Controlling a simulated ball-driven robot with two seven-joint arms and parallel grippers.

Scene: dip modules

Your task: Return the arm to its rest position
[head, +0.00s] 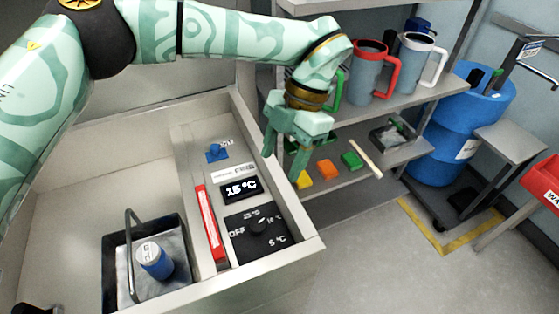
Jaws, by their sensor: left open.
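My left arm comes in from the upper left in the head view, patterned in pale and darker green. Its left gripper (284,152) points down with its fingers apart, and I see nothing between them. It hangs in front of the shelves, just beyond the panel side of the light grey basin unit. Below and left of it the control panel shows a display (238,189) reading 15 °C and a black dial (256,226) with OFF and temperature marks. My right gripper is not clearly in view.
A dark basket (112,243) with a raised handle holds a blue-and-white container (155,260). Shelves hold red-handled (367,72) and white-handled (415,60) jugs and coloured blocks (327,169). A blue barrel (458,125) stands right. Open floor (375,260) lies at lower right.

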